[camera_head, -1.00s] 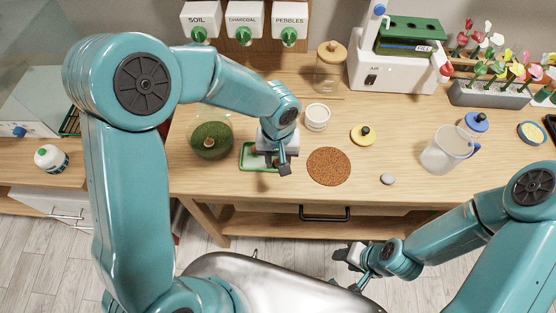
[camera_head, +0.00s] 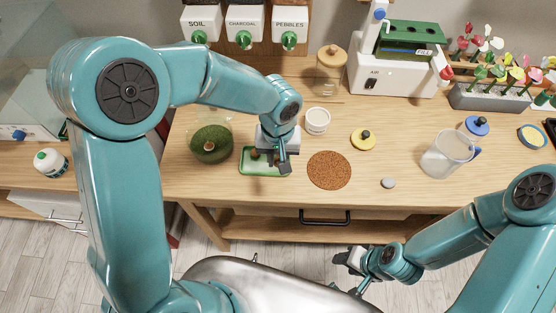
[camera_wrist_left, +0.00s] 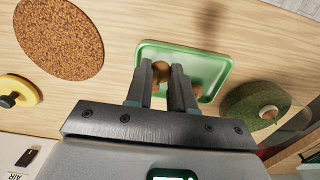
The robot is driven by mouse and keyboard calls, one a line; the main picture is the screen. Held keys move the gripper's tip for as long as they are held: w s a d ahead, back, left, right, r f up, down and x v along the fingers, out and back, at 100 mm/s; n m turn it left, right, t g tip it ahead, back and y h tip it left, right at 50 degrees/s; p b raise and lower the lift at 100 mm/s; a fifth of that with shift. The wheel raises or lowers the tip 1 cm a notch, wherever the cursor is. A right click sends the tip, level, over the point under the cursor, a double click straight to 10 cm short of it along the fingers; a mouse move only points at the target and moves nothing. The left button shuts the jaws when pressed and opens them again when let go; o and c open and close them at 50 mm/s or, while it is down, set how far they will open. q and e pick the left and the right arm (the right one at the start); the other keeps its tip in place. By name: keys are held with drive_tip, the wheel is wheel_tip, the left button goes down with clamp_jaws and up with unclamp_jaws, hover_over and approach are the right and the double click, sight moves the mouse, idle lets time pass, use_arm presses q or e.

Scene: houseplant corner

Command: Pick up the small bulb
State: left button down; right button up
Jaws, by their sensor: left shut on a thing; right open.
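A green tray (camera_head: 247,170) lies on the wooden table and also shows in the left wrist view (camera_wrist_left: 213,58). My left gripper (camera_head: 282,163) is over the tray's right part. In the left wrist view its fingers (camera_wrist_left: 161,80) are shut on a small brown bulb (camera_wrist_left: 160,68), mostly hidden between them. I cannot tell whether this bulb touches the tray. A second brown bulb (camera_wrist_left: 184,94) lies on the tray just right of the fingers; one bulb shows left of the gripper in the head view (camera_head: 255,154). My right gripper (camera_head: 350,259) is open and empty, low in front of the table.
A glass bowl with green moss (camera_head: 210,144) stands left of the tray. A round cork mat (camera_head: 329,170) lies right of it, with a white cup (camera_head: 317,121) behind. A yellow lid (camera_head: 363,138), grey stone (camera_head: 388,183) and clear pitcher (camera_head: 447,155) stand farther right.

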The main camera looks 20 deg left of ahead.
sight(278, 159)
use_arm(q)
wheel_tip(278, 159, up, 18)
